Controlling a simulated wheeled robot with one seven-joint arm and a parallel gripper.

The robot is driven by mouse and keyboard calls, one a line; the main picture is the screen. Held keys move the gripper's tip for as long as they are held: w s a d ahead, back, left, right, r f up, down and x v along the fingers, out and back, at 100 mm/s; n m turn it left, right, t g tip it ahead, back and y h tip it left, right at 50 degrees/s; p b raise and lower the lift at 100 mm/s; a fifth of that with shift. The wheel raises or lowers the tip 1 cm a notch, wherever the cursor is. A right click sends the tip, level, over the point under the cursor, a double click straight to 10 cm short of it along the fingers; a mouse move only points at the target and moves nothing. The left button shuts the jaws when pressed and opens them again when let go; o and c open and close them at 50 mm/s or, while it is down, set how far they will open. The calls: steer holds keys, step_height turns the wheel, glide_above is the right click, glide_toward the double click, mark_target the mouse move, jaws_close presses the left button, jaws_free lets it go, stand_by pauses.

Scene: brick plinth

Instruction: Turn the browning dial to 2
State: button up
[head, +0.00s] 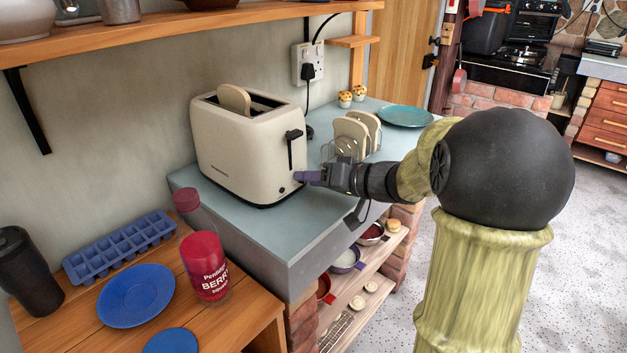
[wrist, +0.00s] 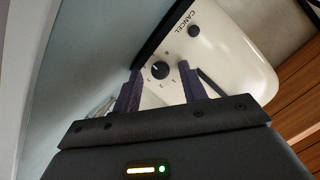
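The cream toaster (head: 245,148) stands on the blue-grey worktop with a slice of bread (head: 234,99) showing in one slot and its black lever on the end face. The browning dial (wrist: 160,71) is a small black knob on that end face, with marks around it, in the wrist view. My gripper (head: 300,177) is at the lower end face of the toaster. In the wrist view its two purple fingers (wrist: 160,82) are apart, one on each side of the dial, with nothing seen between them but the dial area. I cannot tell if they touch it. The dial's setting is too small to read surely.
A CANCEL button (wrist: 193,31) is near the dial. A wooden shelf (head: 160,30) runs above the toaster.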

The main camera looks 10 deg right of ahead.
jaws_close()
steer(key=shift+s+r+n+p, duration=0.1)
steer(key=shift+n+p, duration=0.5)
steer(key=shift+p, duration=0.05)
steer(key=shift+a+n+t+h, duration=0.1)
steer(key=shift+n+t+h, duration=0.2)
steer(key=shift+n+h, duration=0.2)
steer(key=shift+o, duration=0.2)
jaws_free()
